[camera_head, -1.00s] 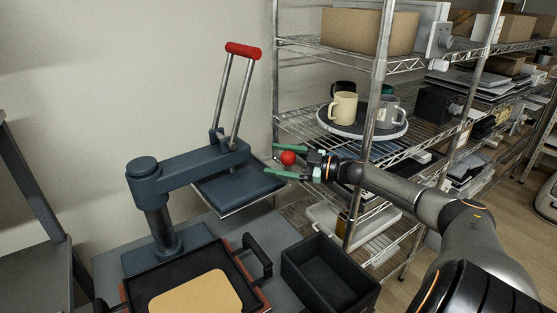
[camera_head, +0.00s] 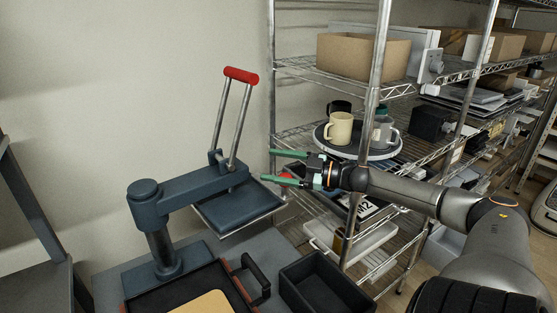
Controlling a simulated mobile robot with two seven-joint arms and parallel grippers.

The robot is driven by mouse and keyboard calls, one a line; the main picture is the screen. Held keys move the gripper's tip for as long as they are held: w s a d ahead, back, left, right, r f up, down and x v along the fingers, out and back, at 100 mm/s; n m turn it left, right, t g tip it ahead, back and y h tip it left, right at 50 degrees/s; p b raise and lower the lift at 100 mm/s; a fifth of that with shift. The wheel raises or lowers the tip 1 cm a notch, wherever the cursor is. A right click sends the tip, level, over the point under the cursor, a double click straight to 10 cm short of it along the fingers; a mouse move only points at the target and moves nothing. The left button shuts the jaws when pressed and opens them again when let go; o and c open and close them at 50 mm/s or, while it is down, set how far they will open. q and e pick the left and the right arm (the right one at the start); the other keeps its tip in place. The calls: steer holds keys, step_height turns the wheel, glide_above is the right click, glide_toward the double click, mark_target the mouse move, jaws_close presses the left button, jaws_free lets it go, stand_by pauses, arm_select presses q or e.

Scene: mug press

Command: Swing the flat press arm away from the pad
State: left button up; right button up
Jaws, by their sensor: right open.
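The dark blue press stands at the left; its flat press arm (camera_head: 190,187) reaches right from the post. The square plate (camera_head: 240,206) hangs under its end, to the right of the pad. A lever with a red grip (camera_head: 241,75) rises from the arm. The tan pad (camera_head: 205,304) lies in a dark frame at the bottom edge, partly cut off. My right gripper (camera_head: 270,166) is open, its green fingers pointing left, just right of the plate. A bit of red shows between the fingers; I cannot tell whether they touch it. My left gripper is out of view.
An open black bin (camera_head: 322,285) stands right of the pad. A wire shelf behind my right arm holds a round tray (camera_head: 322,139) with mugs, including a cream mug (camera_head: 339,128), and a cardboard box (camera_head: 360,58). The wall behind the press is bare.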

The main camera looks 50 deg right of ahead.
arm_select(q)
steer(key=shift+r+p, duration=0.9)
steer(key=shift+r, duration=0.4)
arm_select(e)
steer(key=s+a+r, duration=0.5)
steer(key=s+a, duration=0.2)
steer(key=shift+s+a+r, duration=0.15)
steer(key=shift+s+r, duration=0.05)
steer(key=shift+r, duration=0.1)
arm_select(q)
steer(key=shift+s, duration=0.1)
arm_select(e)
steer(key=shift+s, duration=0.1)
